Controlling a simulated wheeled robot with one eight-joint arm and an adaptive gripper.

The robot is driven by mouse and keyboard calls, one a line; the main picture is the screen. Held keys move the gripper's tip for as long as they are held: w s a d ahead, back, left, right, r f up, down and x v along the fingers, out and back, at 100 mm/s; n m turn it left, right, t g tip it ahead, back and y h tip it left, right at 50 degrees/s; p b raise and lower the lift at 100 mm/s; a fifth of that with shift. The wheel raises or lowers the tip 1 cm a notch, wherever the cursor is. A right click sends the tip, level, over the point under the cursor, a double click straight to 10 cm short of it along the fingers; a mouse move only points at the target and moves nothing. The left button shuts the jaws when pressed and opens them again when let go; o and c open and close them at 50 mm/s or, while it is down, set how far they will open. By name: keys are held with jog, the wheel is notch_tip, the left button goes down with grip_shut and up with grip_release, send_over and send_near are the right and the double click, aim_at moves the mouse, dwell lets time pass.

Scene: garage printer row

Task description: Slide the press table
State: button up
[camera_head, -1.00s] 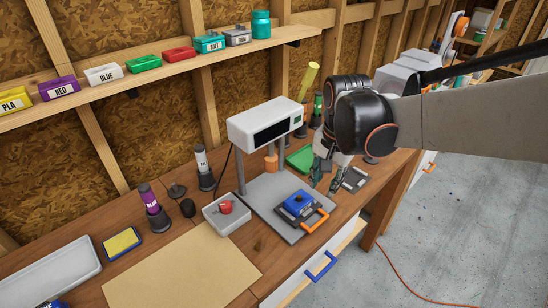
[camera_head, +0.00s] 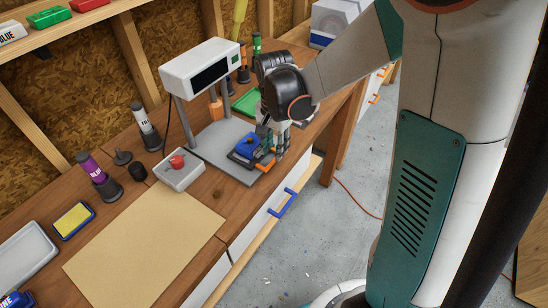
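The press has a white head with a dark display (camera_head: 203,66) on grey posts above a grey base plate (camera_head: 215,152). The press table, a dark sliding piece with a blue block (camera_head: 243,147) on top, sits at the front right of this plate. Its orange handle (camera_head: 265,163) faces the front edge of the bench. My gripper (camera_head: 271,148) points down at the right side of the table, close to the handle. My fingers overlap the handle's right end in this view. Whether they touch or grip it cannot be made out.
A tan mat (camera_head: 145,243) lies farther left. A green item (camera_head: 246,102) lies behind my gripper. Below the bench is a drawer with a blue handle (camera_head: 283,204).

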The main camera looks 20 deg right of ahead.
jog(key=shift+f+b, duration=0.45)
jog(key=shift+f, duration=1.5)
jog(key=shift+c, duration=0.6)
grip_shut()
